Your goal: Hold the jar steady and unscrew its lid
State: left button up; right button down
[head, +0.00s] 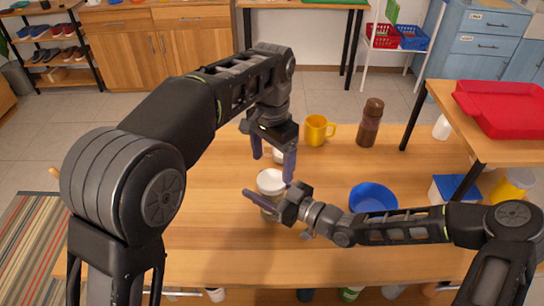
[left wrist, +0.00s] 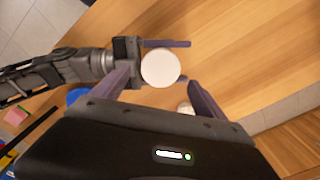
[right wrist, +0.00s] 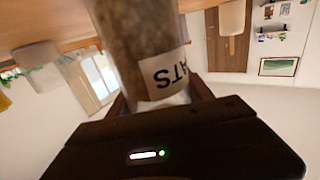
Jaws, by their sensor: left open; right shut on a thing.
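The jar (head: 268,211) stands on the wooden table, with a round white lid (head: 271,180) on top. In the right wrist view the jar (right wrist: 138,40) is clear, filled with something brownish, with a white label reading "ATS". My right gripper (head: 266,198) is shut on the jar's body from the right, below the lid. My left gripper (head: 272,164) is open and points down above the jar. In the left wrist view the lid (left wrist: 161,68) lies below and a little beyond the open fingers, apparently untouched.
A small white-topped object (left wrist: 186,107) is behind the jar. A yellow mug (head: 315,130) and a brown shaker (head: 370,122) stand farther back. A blue bowl (head: 373,197) is to the right, near my right arm.

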aim_at(272, 179)
pick_arm(q)
notch_tip(272, 179, up, 3)
jog(key=m, duration=0.4)
jog(key=shift+a+f, duration=0.1)
jog(key=shift+f, duration=0.1)
jog(key=shift+f, duration=0.1)
jog(key=shift+f, duration=3.95)
jog(key=c, duration=1.4)
jog(key=o, duration=1.5)
